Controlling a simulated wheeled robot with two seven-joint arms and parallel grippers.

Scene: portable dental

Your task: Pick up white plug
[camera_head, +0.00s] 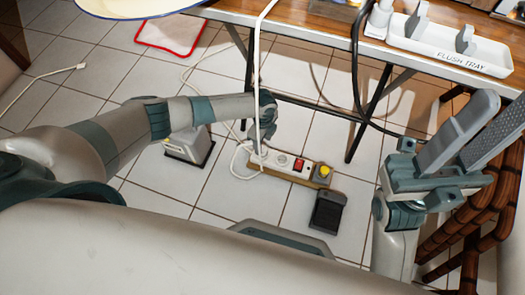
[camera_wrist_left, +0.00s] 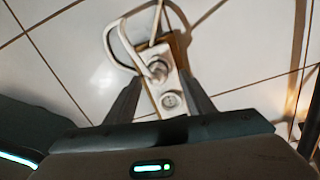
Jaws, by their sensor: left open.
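A white plug (camera_wrist_left: 158,71) sits in a socket of the white power strip (camera_head: 282,160) on the tiled floor, with its white cable looping around it. The wrist view shows the strip's round socket (camera_wrist_left: 170,100) beside the plug. My left gripper (camera_wrist_left: 160,78) is open above the strip, its two fingers on either side of it, with nothing held. In the head view the left wrist mostly hides its fingers. Another white plug (camera_head: 80,66) lies on the floor at far left, at a cable's end. My right gripper (camera_head: 482,122) is raised at the right, open and empty.
A wooden table with dark metal legs (camera_head: 355,150) stands beyond the strip, bearing a white flush tray (camera_head: 440,47). A hanging white cable (camera_head: 257,75) passes by my left wrist. A black box (camera_head: 327,213) and a pale box (camera_head: 186,150) stand nearby.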

